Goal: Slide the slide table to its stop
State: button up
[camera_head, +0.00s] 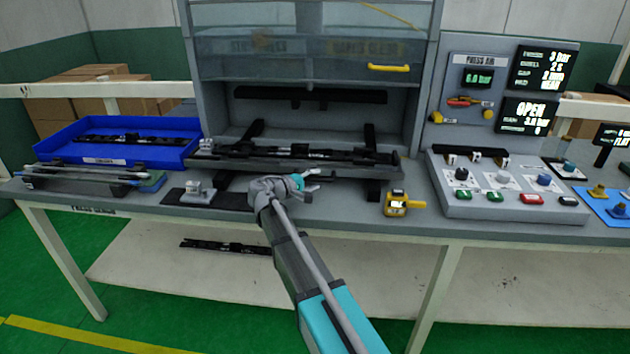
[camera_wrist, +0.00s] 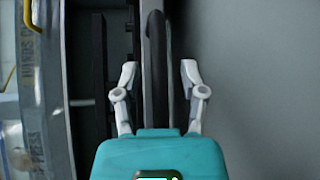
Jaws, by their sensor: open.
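The slide table (camera_head: 230,167) is a dark grey plate across the front of the press opening, with long black trim (camera_head: 300,152) lying along it. My gripper (camera_head: 314,181) is at its front edge, near the middle. In the wrist view my gripper (camera_wrist: 160,72) is open, one finger on each side of a dark rounded bar (camera_wrist: 155,60). Gaps show between the bar and both fingers. I cannot tell whether this bar is the table's handle. The table's stop cannot be made out.
The press has a clear guard with a yellow handle (camera_head: 389,68) above the opening. A blue tray (camera_head: 65,150) stands left, a yellow gauge (camera_head: 403,204) right of my gripper, and a button panel (camera_head: 510,205) farther right. A screen (camera_head: 527,115) reads OPEN.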

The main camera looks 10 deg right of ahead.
grip_shut()
jog(key=shift+s+d, duration=0.1)
jog(key=shift+d, duration=0.1)
jog(key=shift+w, duration=0.55)
jog(key=w+d, duration=0.2)
jog(key=w, duration=0.6)
jog(key=w+d, duration=0.3)
jog(key=w, duration=0.5)
jog(key=w+d, duration=0.2)
jog(key=w, duration=0.6)
jog(key=shift+w+d, duration=0.15)
jog(key=shift+d, duration=0.2)
jog(key=shift+r, duration=0.1)
jog(key=shift+c, duration=0.5)
grip_release()
jog(key=shift+w, duration=0.1)
jog(key=shift+o, duration=0.5)
